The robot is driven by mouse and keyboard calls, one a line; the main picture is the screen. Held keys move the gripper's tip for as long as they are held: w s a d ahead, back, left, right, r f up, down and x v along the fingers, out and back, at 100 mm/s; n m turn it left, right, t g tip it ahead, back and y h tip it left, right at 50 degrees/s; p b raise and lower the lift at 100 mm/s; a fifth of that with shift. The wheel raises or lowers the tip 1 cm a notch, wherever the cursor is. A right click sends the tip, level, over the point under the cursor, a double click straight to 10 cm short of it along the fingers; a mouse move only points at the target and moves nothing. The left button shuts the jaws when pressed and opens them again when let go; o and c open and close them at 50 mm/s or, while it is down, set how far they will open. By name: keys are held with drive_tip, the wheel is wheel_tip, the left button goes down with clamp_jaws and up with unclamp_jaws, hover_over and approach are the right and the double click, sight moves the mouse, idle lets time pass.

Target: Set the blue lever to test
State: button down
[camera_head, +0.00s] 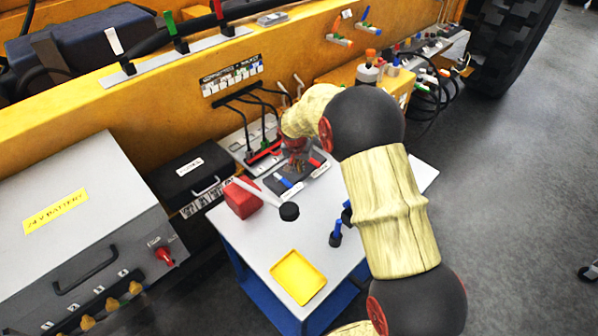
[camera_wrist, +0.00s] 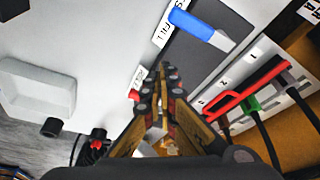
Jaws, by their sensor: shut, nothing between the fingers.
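The blue lever (camera_head: 283,181) lies on a dark panel (camera_head: 296,191) on the light-topped table, beside white labels. My gripper (camera_head: 297,166) is low over the panel, just to the right of and behind the blue lever. In the wrist view my gripper (camera_wrist: 161,80) has its fingers together and empty, with a gap between them and the blue lever. Part of the panel is hidden behind my gripper.
A red lever (camera_head: 316,163) shows right of my gripper. A white numbered panel (camera_head: 240,151) with black cables stands behind. A red block (camera_head: 242,198), a black round knob (camera_head: 289,211) and a yellow tray (camera_head: 298,277) are nearer. The tabletop around the tray is mostly clear.

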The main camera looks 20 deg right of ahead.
drive_tip(key=a+v, duration=0.1)
drive_tip(key=v, duration=0.7)
drive_tip(key=shift+w+p, duration=0.35)
drive_tip(key=shift+a+r, duration=0.1)
drive_tip(key=shift+r, duration=0.1)
drive_tip(key=s+f+n+g, duration=0.2)
drive_tip(key=s+n, duration=0.2)
drive_tip(key=s, duration=0.4)
drive_tip(key=s+r+n+t+b, duration=0.1)
drive_tip(key=s+r, duration=0.5)
drive_tip(key=s, duration=0.4)
drive_tip(key=s+a+r+n+t+y+b, duration=0.1)
drive_tip(key=s+r+t, duration=0.1)
drive_tip(key=s+r, duration=0.4)
drive_tip(key=s+a+r+t+y+b, duration=0.1)
drive_tip(key=s+r, duration=0.5)
drive_tip(key=s, duration=1)
drive_tip(key=shift+r+n, duration=0.25)
drive_tip(key=shift+n, duration=0.15)
